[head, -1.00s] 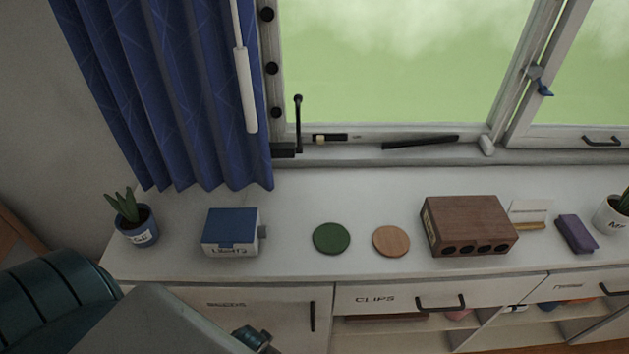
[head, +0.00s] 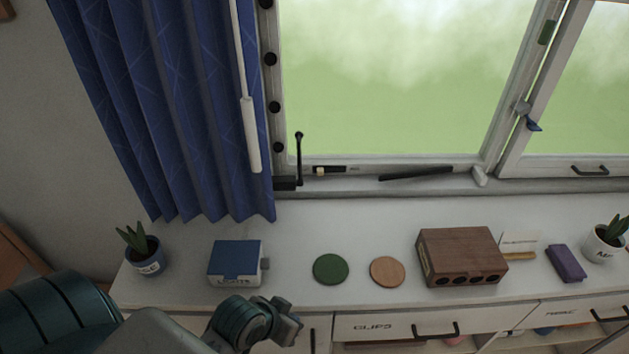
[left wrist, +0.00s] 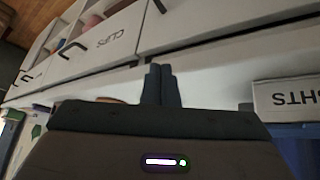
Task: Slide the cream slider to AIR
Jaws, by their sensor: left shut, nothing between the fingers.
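The cream slider (head: 320,170) is a small pale knob at the left end of a short black track (head: 335,169) on the lower window frame. Tiny lettering right of the track is too small to read. My left arm comes in from the lower left in the head view, its wrist in front of the cabinet, well below and nearer than the slider. In the left wrist view my left gripper (left wrist: 161,85) is shut, its two dark fingers together and empty. The slider does not show in that view. My right gripper is in neither view.
A black upright lever (head: 299,156) stands just left of the track, beside the blue curtain (head: 170,110). On the counter are a blue-lidded LIGHTS box (head: 235,262), a green disc (head: 331,269), a tan disc (head: 387,271) and a wooden block (head: 462,256). The counter behind them is clear.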

